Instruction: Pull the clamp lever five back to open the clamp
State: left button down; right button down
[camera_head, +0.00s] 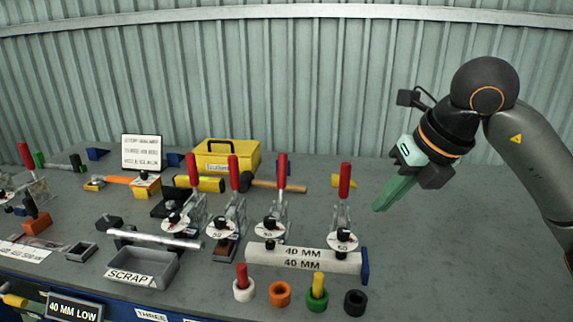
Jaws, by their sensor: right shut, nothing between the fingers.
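Several toggle clamps with upright red lever handles stand in a row on the grey bench. My left gripper is out of view.
A white 40 MM bar (303,257) lies in front of the right clamps, with several coloured rings (280,294) before it. A grey scrap tray (143,268), a yellow toolbox (227,155) and a hammer (275,185) are around. The bench's right side is clear.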

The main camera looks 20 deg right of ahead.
aim_at(281, 180)
jog(key=i, duration=0.95)
